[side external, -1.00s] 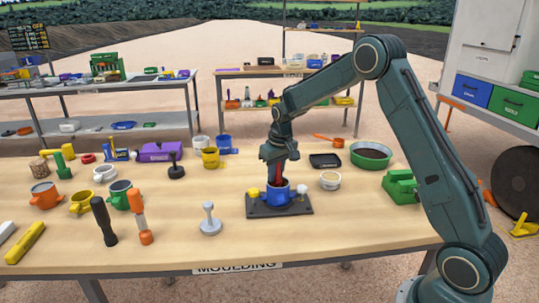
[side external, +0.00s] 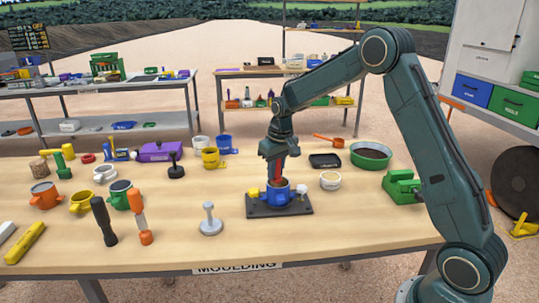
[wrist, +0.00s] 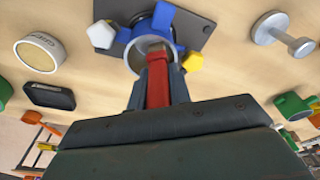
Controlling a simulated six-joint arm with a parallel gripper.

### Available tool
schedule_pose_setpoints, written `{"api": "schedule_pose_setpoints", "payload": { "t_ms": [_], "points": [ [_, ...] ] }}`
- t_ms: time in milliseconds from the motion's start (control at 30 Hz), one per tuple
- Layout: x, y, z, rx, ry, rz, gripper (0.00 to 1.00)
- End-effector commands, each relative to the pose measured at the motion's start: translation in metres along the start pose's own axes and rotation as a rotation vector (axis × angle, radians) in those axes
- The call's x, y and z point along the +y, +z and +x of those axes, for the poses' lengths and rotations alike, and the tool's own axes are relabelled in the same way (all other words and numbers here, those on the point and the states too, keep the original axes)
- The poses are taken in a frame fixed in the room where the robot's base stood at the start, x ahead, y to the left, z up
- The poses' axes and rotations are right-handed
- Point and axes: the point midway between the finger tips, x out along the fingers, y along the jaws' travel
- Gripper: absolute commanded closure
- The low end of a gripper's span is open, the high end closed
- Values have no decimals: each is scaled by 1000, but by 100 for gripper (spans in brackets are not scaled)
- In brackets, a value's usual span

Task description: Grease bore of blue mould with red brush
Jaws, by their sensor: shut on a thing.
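The blue mould (side external: 279,198) stands upright on a dark base plate (side external: 255,210) on the bench, with a yellow and a white knob at its sides. My gripper (side external: 278,168) is above the mould, pointing down, shut on the red brush (side external: 282,173). In the wrist view the brush (wrist: 157,92) lies between the fingers and its head reaches over the open mouth of the blue mould (wrist: 163,18). The brush's lower end is at the mould's mouth; how deep it sits in the bore is hidden.
A white tub (side external: 330,181), a black tray (side external: 325,161) and a green bowl (side external: 371,157) stand right of the mould. A grey metal tamper (side external: 210,222) is at front left. Several tools and cups fill the left side. The bench front right is clear.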

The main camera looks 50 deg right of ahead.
Motion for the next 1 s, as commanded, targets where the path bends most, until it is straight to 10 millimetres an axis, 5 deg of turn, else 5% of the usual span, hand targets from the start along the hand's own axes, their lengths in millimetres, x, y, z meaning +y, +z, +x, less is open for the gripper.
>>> {"api": "schedule_pose_setpoints", "payload": {
  "t_ms": [600,1000],
  "points": [
    [14,11,22,-2,0,1,100],
    [16,8,19,1,0,1,100]
  ]
}}
